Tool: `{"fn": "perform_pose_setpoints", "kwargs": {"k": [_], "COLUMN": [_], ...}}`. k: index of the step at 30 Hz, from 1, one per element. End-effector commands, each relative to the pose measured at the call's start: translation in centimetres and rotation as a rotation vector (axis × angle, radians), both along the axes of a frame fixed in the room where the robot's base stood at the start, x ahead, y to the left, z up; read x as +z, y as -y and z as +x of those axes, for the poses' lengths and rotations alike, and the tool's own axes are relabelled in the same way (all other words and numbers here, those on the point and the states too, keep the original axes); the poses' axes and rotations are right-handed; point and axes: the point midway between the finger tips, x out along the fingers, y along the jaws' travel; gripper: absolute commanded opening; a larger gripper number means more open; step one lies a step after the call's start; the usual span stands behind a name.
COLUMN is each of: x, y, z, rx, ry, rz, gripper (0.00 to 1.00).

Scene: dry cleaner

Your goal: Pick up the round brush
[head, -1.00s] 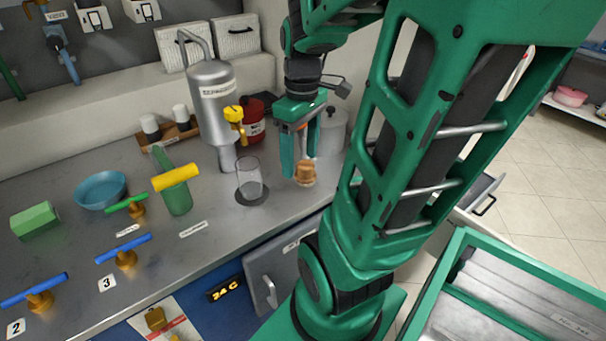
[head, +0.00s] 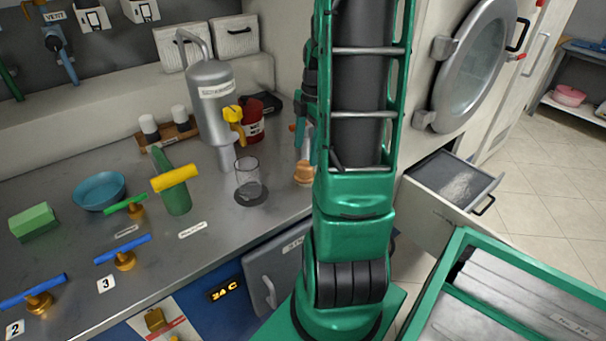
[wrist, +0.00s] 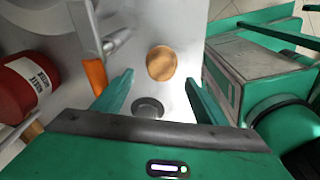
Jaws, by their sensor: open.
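The round brush (head: 304,174) shows as a small light-brown wooden piece on the grey counter, near its right end in the head view. In the wrist view the round brush (wrist: 161,62) is a round tan top, ahead of and roughly between my fingertips. My gripper (wrist: 158,79) is open with nothing between its fingers, and I see no contact with the brush. The distance left between fingers and brush is hard to tell.
A clear glass (head: 248,178) stands left of the brush. A red canister (head: 252,120), a yellow-handled tap (head: 233,115) and a metal tank (head: 212,95) are behind it. An open drawer (head: 440,190) is right of my arm. The wrist view also shows a dark disc (wrist: 148,106).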

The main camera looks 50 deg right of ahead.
Motion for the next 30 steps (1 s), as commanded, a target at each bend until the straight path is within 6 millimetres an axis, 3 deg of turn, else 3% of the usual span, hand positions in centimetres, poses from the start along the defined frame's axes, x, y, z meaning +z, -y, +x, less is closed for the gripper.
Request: {"fn": "perform_pose_setpoints", "kwargs": {"k": [8,18,27,30], "x": [-2.1,-6.3,-6.7,-6.7], "y": [-0.2,-0.6,-0.6,-0.6], "z": [0.0,0.0,0.1,0.1], "rx": [-0.002,-0.001,-0.001,-0.001], "ry": [-0.002,-0.002,-0.001,-0.001], "rz": [0.001,0.002,-0.001,-0.001], "gripper": [0.66,0.66,0.66,0.44]}}
